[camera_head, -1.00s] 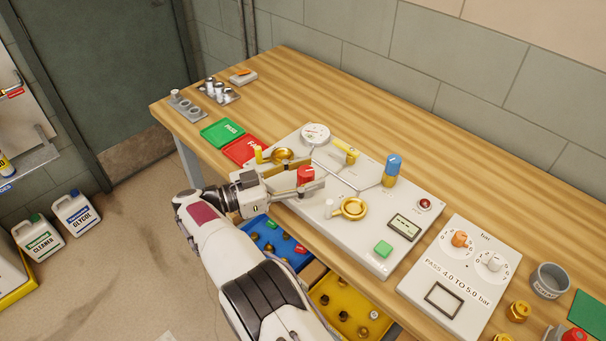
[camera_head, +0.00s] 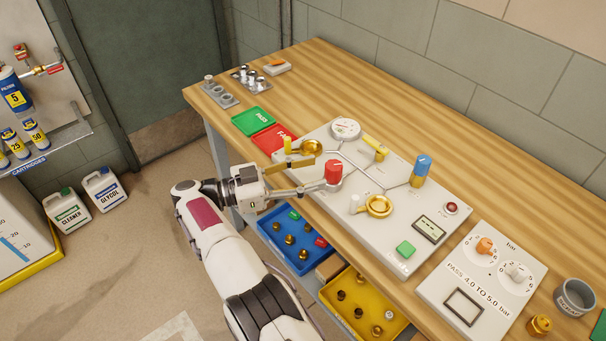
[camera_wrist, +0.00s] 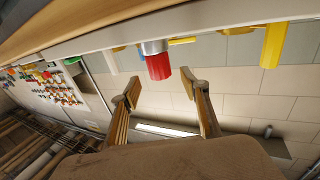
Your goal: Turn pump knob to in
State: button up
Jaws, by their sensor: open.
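The test panel (camera_head: 390,236) lies on the wooden bench and bears a red knob (camera_head: 333,170), a blue knob (camera_head: 421,168) and a yellow lever (camera_head: 375,146). Their labels are too small to read, so I cannot tell which is the pump knob. My gripper (camera_head: 319,172) is open and empty at the panel's left side, pointing at the red knob. In the wrist view the red knob (camera_wrist: 158,66) shows above the gap between the two fingers (camera_wrist: 164,88), apart from both.
A blue bin (camera_head: 268,240) and a yellow bin (camera_head: 328,293) sit below the bench edge. A gauge box (camera_head: 445,283) stands at right. The bench behind the panel is clear.

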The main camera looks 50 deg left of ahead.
aim_at(329, 173)
jog(key=shift+s+a, duration=0.2)
jog(key=shift+s, duration=0.3)
jog(key=shift+s, duration=0.1)
jog(key=shift+r+n+t+y, duration=1.4)
jog(key=shift+r+n+y, duration=0.35)
jog(key=shift+r, duration=3)
jog(key=d+f+n+y, duration=0.1)
jog(key=f+y, duration=0.1)
jog(key=f, duration=0.1)
jog(key=d+f+n+g+y, duration=0.1)
jog(key=d+f+n+y, duration=0.1)
jog(key=f+y, duration=0.1)
jog(key=d+f+n+y, duration=0.1)
jog(key=d+f+y, duration=0.1)
jog(key=f, duration=0.1)
jog(key=shift+s+n+g, duration=0.3)
jog(key=shift+n, duration=0.05)
jog(key=shift+a+f+m+y, duration=0.2)
jog(key=shift+m+y, duration=0.05)
jog(key=shift+m, duration=0.15)
jog(key=shift+w, duration=0.1)
